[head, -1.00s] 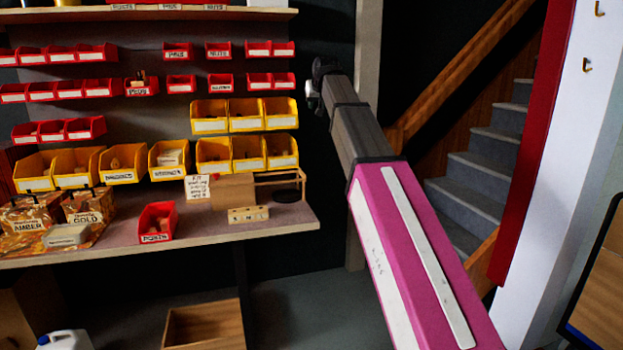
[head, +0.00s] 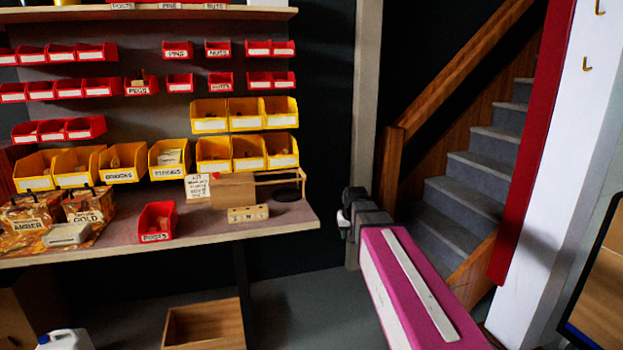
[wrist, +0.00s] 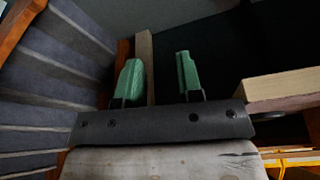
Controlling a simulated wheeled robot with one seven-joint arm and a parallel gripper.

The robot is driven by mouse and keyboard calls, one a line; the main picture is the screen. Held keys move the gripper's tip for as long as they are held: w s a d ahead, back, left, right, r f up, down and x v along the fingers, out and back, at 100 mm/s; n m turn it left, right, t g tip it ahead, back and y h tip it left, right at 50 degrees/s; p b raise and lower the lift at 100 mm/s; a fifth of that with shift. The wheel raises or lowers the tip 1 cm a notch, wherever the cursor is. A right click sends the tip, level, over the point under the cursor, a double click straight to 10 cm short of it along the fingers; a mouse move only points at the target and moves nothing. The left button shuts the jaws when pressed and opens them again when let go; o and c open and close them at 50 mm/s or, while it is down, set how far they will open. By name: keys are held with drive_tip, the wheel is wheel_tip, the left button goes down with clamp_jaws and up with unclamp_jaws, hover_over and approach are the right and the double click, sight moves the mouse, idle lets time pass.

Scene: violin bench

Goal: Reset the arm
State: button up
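My arm, pink and white, reaches up from the lower right in the head view. In the wrist view my gripper (wrist: 160,80) shows two green fingers standing apart. Nothing is between them, and dark background shows through the gap.
The workbench (head: 290,222) carries yellow and red bins, a red bin (head: 157,222) and a small wooden block (head: 248,213). A wooden box (head: 203,325) is on the floor below. Stairs (head: 480,170) and a white post (head: 555,170) stand at right.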

drive_tip(key=s+d+f+g, duration=0.1)
drive_tip(key=s+d+f, duration=0.1)
drive_tip(key=s+f, duration=0.6)
drive_tip(key=s+d+f+g, duration=0.2)
drive_tip(key=s+d+f, duration=0.1)
drive_tip(key=s+f, duration=0.6)
drive_tip(key=shift+s+d+m+g, duration=0.15)
drive_tip(key=shift+s+m+g, duration=0.2)
drive_tip(key=shift+s, duration=0.45)
